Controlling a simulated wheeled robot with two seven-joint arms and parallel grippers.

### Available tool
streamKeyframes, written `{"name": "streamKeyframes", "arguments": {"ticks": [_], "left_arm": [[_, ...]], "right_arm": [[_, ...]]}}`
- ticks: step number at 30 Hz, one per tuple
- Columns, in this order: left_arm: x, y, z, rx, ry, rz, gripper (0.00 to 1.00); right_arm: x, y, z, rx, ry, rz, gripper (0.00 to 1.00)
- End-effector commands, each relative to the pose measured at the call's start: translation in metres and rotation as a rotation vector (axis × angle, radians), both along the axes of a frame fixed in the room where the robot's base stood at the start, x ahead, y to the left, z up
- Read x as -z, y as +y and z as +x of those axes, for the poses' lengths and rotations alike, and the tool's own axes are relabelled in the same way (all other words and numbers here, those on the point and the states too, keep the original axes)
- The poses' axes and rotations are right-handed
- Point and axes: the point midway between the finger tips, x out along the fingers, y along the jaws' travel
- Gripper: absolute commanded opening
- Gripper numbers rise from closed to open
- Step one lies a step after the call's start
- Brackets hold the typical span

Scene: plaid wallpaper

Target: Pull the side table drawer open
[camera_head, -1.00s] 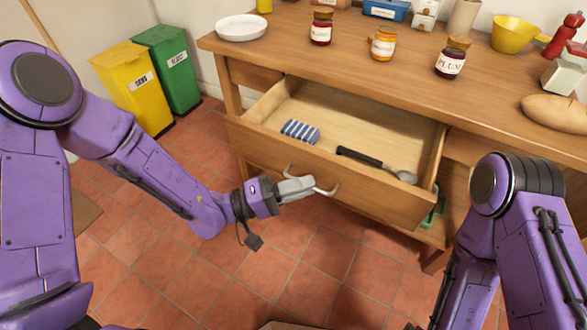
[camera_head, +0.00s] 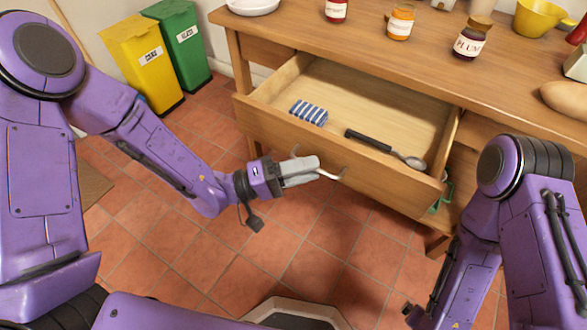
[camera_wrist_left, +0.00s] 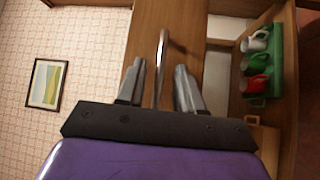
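The side table's wooden drawer (camera_head: 340,150) stands well open in the head view. It holds a striped blue-and-white cloth (camera_head: 308,112) and a black-handled spoon (camera_head: 385,147). Its curved metal handle (camera_head: 333,176) is on the drawer front, partly hidden by my left gripper (camera_head: 304,170). In the left wrist view the handle (camera_wrist_left: 161,65) runs between the two fingers of my left gripper (camera_wrist_left: 159,90). The fingers are apart, with a gap on each side of the bar. My right arm is at the lower right; its gripper is out of view.
Jars, a plate (camera_head: 252,6) and a yellow bowl (camera_head: 540,18) stand on the tabletop (camera_head: 300,35). Yellow (camera_head: 142,62) and green (camera_head: 182,45) bins stand at the back left. Mugs (camera_wrist_left: 256,64) show in the left wrist view. Tiled floor before the drawer is clear.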

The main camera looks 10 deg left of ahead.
Motion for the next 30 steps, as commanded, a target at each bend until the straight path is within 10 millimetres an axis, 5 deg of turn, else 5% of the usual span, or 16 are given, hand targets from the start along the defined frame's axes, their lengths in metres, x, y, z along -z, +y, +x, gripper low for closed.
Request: {"name": "streamKeyframes", "arguments": {"ticks": [13,30], "left_arm": [[0.011,0.084,-0.035,-0.004,0.0,-0.001,0.36],[0.013,0.091,-0.039,-0.002,0.001,0.0,0.36]], "right_arm": [[-0.008,0.0,0.0,0.0,0.0,0.0,0.99],[-0.008,0.0,0.0,0.0,0.0,0.0,0.99]]}}
